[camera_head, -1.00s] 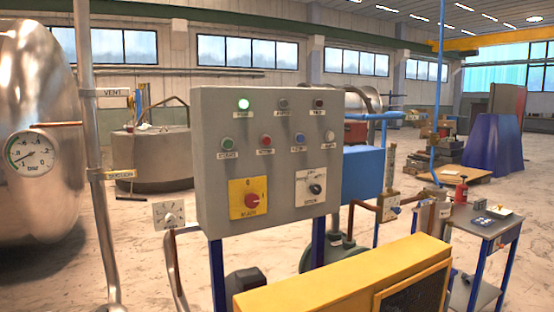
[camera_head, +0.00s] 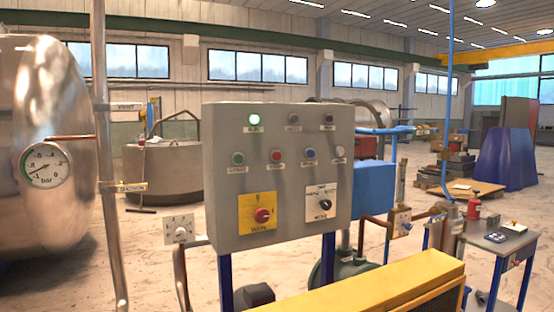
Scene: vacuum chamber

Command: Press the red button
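A grey control panel (camera_head: 225,140) stands upright in the middle of the head view on blue posts. The red button (camera_head: 276,155) is in its middle row, between a green button (camera_head: 238,158) and a blue button (camera_head: 310,154). A green lamp (camera_head: 254,119) is lit at the top left, with two dark lamps beside it. Below are a red rotary knob (camera_head: 262,215) on a yellow plate and a black selector knob (camera_head: 324,205) on a white plate. Neither gripper shows in the view, and nothing covers the panel face.
A yellow-topped cabinet (camera_head: 370,288) stands in front, low at right. A steel tank (camera_head: 50,130) with a pressure gauge (camera_head: 46,164) and a vertical pipe (camera_head: 101,80) is at left. A small table (camera_head: 497,241) is at right. Floor shows between them.

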